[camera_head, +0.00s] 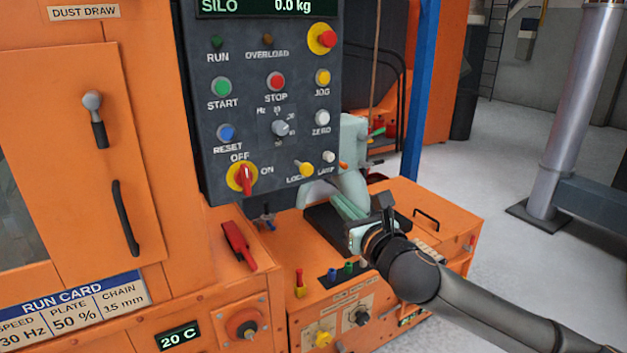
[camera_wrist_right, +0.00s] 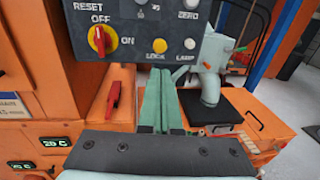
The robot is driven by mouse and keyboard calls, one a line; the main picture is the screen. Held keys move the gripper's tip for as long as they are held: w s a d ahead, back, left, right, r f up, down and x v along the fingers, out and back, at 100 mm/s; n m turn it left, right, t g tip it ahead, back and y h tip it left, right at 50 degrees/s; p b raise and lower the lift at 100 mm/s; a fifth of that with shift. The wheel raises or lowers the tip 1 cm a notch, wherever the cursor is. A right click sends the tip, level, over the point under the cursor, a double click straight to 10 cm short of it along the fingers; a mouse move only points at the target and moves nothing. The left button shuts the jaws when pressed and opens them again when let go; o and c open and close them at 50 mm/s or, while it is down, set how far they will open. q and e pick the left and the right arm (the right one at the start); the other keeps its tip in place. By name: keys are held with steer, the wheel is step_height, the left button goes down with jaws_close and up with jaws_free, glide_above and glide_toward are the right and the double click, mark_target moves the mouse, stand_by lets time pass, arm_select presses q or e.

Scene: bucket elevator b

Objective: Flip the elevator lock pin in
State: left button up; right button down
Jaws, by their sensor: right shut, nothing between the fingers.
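The yellow lock knob (camera_head: 304,169) sticks out of the lower right of the dark control panel, by a label that reads LOCK. It also shows in the right wrist view (camera_wrist_right: 160,46), straight ahead of the fingers. It cannot be told how far in the pin sits. My right gripper (camera_head: 331,191) is shut and empty, its pale green fingers pointing toward the panel, below and to the right of the knob. In the right wrist view its closed fingers (camera_wrist_right: 160,73) end just below the knob, seemingly apart from it. My left gripper is not in view.
The control panel (camera_head: 212,100) carries a red-on-yellow OFF/ON switch (camera_head: 242,178) and a white lamp button (camera_head: 328,156) beside the knob. A pale green pipe (camera_head: 353,150) stands behind. A red lever (camera_head: 238,245) lies on the orange cabinet. Open floor is at the right.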

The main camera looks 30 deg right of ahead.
mark_target(308, 171)
steer(key=shift+w, duration=0.1)
steer(key=w, duration=0.4)
steer(key=w+d, duration=0.1)
steer(key=w, duration=0.8)
steer(key=shift+w+d+f, duration=0.15)
steer(key=shift+w+f, duration=0.05)
steer(key=shift+w, duration=0.2)
